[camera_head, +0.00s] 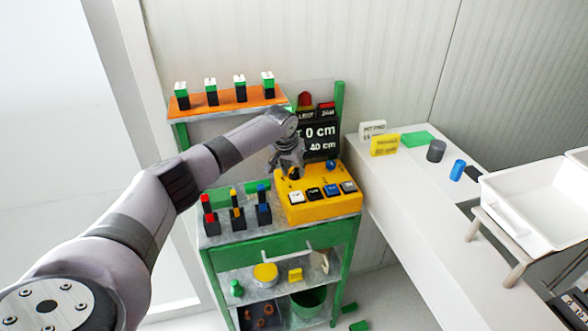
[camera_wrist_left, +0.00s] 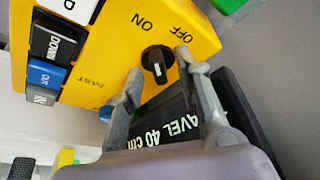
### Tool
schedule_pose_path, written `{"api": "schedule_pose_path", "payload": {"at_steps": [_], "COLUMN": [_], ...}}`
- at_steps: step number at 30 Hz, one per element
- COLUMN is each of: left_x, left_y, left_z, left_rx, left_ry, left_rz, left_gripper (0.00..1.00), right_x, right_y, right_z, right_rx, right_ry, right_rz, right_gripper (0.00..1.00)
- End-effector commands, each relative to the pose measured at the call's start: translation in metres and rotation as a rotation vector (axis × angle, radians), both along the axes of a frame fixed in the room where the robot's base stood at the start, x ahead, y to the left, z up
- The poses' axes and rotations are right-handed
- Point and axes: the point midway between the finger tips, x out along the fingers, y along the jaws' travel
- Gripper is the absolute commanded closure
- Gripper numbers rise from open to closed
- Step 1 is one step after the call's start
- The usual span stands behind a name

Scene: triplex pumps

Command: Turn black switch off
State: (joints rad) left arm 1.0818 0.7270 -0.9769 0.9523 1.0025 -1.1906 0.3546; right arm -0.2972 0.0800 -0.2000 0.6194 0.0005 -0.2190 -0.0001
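The black switch (camera_wrist_left: 157,64) is a round knob on the yellow control box, between the printed words ON and OFF. In the left wrist view its pale pointer line runs roughly up and down the picture. The yellow control box (camera_head: 322,206) stands on the green-framed cart, and the knob is mostly hidden by my gripper in the head view. My left gripper (camera_head: 291,173) is over the box's back left part. In the left wrist view its two fingers (camera_wrist_left: 160,80) are spread, one on each side of the knob, with no visible grip. My right gripper is not in view.
A black display (camera_head: 320,136) stands right behind the box. White, black and blue buttons (camera_head: 314,194) line the box's front. Several colored-topped switches (camera_head: 236,212) stand left of it. A white counter (camera_head: 400,190) lies to the right with small blocks and a white bin (camera_head: 520,205).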

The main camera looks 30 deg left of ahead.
Motion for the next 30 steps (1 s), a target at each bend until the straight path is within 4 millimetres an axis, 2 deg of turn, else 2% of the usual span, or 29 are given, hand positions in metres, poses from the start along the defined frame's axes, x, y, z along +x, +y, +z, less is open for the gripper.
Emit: {"api": "schedule_pose_path", "payload": {"at_steps": [13,24,28,30], "left_x": [-0.023,-0.026,-0.025,-0.021], "left_y": [-0.004,-0.005,-0.011,-0.022], "left_z": [0.058,0.065,0.067,0.071], "left_rx": [0.000,0.000,0.004,0.010], "left_ry": [0.000,0.001,-0.002,-0.010], "left_rz": [-0.001,-0.001,-0.002,-0.003], "left_gripper": [0.68,0.68,0.60,0.55], "right_x": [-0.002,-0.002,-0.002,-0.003], "right_y": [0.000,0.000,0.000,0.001], "right_z": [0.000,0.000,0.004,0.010], "right_rx": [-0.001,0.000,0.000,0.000], "right_ry": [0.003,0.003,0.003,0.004], "right_rz": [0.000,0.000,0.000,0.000], "right_gripper": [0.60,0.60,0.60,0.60]}}
